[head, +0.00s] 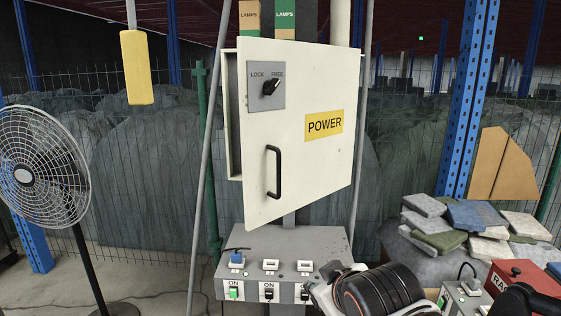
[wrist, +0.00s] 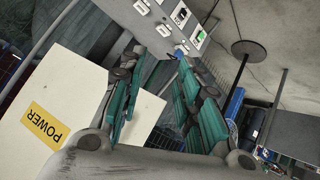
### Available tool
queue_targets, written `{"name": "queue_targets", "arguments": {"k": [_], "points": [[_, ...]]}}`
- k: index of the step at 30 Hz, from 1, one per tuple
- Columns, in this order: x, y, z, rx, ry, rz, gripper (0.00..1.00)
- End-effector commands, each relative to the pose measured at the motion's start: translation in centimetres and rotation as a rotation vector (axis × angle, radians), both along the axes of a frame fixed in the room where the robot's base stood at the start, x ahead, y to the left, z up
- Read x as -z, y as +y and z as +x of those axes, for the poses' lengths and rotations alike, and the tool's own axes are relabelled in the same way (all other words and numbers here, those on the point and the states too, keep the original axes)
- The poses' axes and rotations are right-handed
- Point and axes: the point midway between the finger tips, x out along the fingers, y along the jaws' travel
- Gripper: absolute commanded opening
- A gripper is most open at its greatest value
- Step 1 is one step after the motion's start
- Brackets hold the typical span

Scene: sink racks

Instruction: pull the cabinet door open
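The white cabinet door (head: 300,120) stands ajar in the head view, its left edge out in front of the cabinet body (head: 234,120). It has a black upright handle (head: 272,172) at lower left, a yellow POWER label (head: 324,124) and a black knob (head: 270,88) turned toward FREE. In the wrist view the door (wrist: 80,85) lies at left, seen rotated, with its label. My gripper (wrist: 160,62) is open there, its teal-padded fingers apart. Part of a white panel shows between and behind them. I cannot see the handle in the wrist view.
A grey switch box (head: 283,258) sits below the door; it also shows in the wrist view (wrist: 172,20). A fan (head: 42,170) stands at left, and a yellow pendant (head: 137,67) hangs upper left. A blue post (head: 470,95) and stacked slabs (head: 470,225) are at right.

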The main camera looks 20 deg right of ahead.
Motion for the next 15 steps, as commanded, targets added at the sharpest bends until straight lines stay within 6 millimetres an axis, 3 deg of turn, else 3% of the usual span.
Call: {"name": "queue_targets", "arguments": {"k": [4, 8, 11, 15], "points": [[-4.0, -0.3, 3.7, -0.109, -0.119, -0.192, 0.31], [-8.7, -2.3, 7.2, -0.236, -0.26, -0.552, 0.31], [-13.4, -2.8, 9.9, -0.37, -0.377, -0.938, 0.31], [-18.1, -0.9, 12.1, -0.563, -0.505, -1.498, 0.31]]}}
